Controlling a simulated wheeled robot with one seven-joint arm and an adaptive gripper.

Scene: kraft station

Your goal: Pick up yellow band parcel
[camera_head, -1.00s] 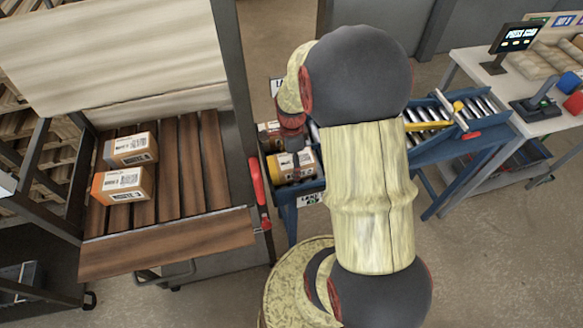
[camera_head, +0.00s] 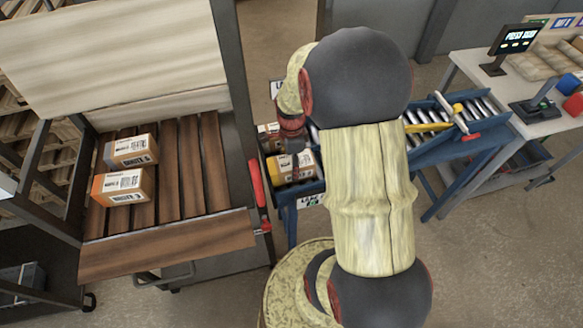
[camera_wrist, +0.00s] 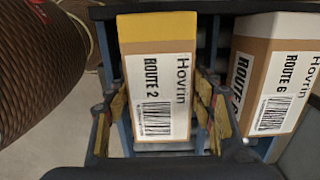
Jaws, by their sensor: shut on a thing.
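The yellow band parcel (camera_wrist: 158,85) is a brown box with a yellow band at its far end and a white label reading ROUTE 2. In the wrist view it fills the space between the two fingers of my gripper (camera_wrist: 158,118), one on each long side. My gripper is shut on it. In the head view the parcel (camera_head: 284,168) is on the blue conveyor end, below my wrist and partly hidden by it. I cannot tell whether it is lifted clear of the rollers.
A second parcel (camera_wrist: 275,78), labelled ROUTE 6, stands close on the right in the wrist view. Two parcels (camera_head: 122,185) sit on the slatted wooden trolley (camera_head: 190,175) at left. The blue roller conveyor (camera_head: 440,145) runs right, towards a table with a screen (camera_head: 516,38).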

